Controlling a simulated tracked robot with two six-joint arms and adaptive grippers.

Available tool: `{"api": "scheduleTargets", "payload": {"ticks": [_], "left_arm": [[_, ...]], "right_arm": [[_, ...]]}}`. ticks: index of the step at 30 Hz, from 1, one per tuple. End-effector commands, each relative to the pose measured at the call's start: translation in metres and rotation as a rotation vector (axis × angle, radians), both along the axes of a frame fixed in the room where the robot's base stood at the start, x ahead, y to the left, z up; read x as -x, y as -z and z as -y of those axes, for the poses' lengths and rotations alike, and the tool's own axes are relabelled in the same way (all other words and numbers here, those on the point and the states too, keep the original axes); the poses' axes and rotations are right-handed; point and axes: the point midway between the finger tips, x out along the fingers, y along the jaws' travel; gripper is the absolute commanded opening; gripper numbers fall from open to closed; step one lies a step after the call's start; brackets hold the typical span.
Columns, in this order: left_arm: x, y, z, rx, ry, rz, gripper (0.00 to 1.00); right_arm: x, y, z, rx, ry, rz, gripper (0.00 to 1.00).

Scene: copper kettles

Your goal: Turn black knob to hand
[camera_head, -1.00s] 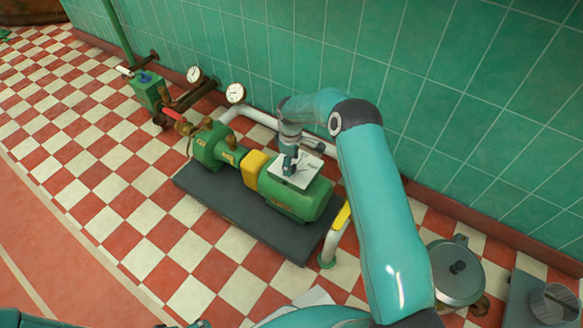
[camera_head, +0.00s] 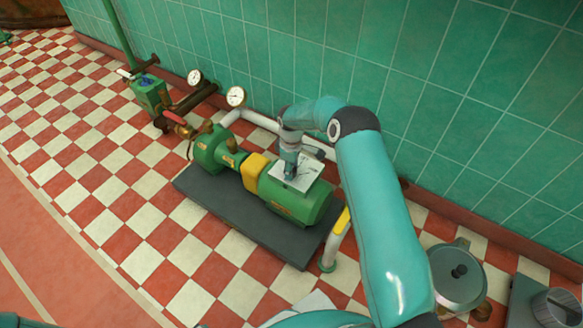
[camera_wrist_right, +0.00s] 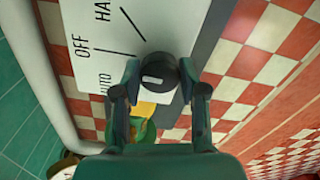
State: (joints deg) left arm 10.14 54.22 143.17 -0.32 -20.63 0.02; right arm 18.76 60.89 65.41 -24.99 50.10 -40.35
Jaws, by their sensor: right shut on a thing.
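The black knob (camera_wrist_right: 157,72) sits on a white panel (camera_wrist_right: 90,30) marked HAND, OFF and AUTO, in the right wrist view. A short white mark shows on the knob's face, on the side toward AUTO; its exact aim is hard to tell. My right gripper (camera_wrist_right: 160,76) has a finger on each side of the knob and is shut on it. In the head view, my right gripper (camera_head: 290,172) is over the white panel (camera_head: 306,172) on top of the green motor (camera_head: 300,203), and the knob is hidden there. My left gripper is not in view.
The motor and pump stand on a dark base plate (camera_head: 215,207) near the tiled wall (camera_head: 430,80). Gauges (camera_head: 235,97) and pipes lie behind and left. A lidded metal pot (camera_head: 458,285) stands at the right. The checkered floor in front is open.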

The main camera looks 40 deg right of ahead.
Motion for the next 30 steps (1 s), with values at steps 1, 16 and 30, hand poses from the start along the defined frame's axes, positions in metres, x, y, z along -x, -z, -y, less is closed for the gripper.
{"api": "scheduleTargets", "payload": {"ticks": [1, 16, 30], "left_arm": [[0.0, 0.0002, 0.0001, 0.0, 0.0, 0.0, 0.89], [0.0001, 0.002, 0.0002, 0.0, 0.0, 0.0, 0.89], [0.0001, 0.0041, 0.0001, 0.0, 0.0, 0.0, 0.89]], "right_arm": [[-0.0017, -0.0009, 0.0017, 0.004, 0.004, 0.008, 0.07], [-0.0019, -0.0012, 0.0012, 0.006, 0.246, 0.01, 0.07], [-0.0024, -0.0016, 0.0, 0.005, 0.629, 0.011, 0.07]]}}
